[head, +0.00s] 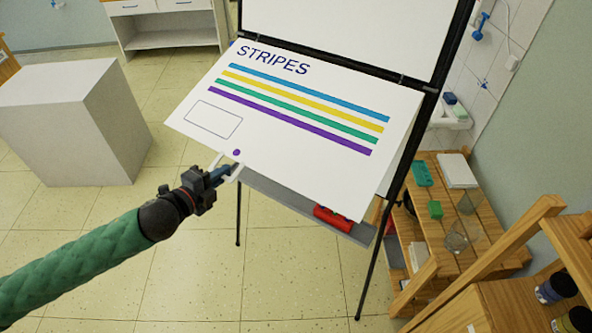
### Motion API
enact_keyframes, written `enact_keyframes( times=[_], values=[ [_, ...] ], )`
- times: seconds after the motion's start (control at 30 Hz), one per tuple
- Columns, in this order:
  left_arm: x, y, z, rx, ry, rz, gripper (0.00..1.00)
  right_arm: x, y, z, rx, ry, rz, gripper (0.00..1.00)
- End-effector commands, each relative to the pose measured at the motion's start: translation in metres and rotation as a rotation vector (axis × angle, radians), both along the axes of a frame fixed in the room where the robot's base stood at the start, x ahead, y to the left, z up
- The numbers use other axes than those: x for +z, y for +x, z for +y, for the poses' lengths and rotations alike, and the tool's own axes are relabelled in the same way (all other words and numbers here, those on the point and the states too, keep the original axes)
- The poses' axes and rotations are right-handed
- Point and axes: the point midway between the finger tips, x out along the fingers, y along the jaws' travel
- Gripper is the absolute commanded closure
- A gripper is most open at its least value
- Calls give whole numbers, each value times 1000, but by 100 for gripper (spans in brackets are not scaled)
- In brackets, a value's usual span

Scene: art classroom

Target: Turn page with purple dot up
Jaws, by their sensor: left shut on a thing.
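A white page (285,165) headed "STRIPES" hangs on a black-framed flip chart easel. It bears blue, yellow, green and purple stripes and an empty outlined box. The purple dot (236,152) is near the page's lower left edge. My left gripper (232,168) is at that lower edge, just below the dot, and is shut on the page. The page tilts out from the easel, with its lower edge toward me; another white sheet shows behind it at the right. My right gripper is not in view.
A grey tray (285,198) with a red object (333,219) runs below the page. Dark easel legs reach the tiled floor. A white block (75,125) stands at left. A wooden shelf (455,215) with several items stands close at right. The floor at lower middle is clear.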

Motion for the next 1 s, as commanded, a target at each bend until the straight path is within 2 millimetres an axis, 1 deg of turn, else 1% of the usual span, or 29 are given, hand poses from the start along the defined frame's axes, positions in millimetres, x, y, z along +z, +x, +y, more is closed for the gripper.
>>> enact_keyframes(
  times=[0.1, 1.0],
  values=[
    [9, -2, 2, -1, 2, -3, 100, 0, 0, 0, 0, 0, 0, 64],
    [73, -14, 10, -1, 1, -4, 100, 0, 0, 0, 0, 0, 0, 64]
  ],
)
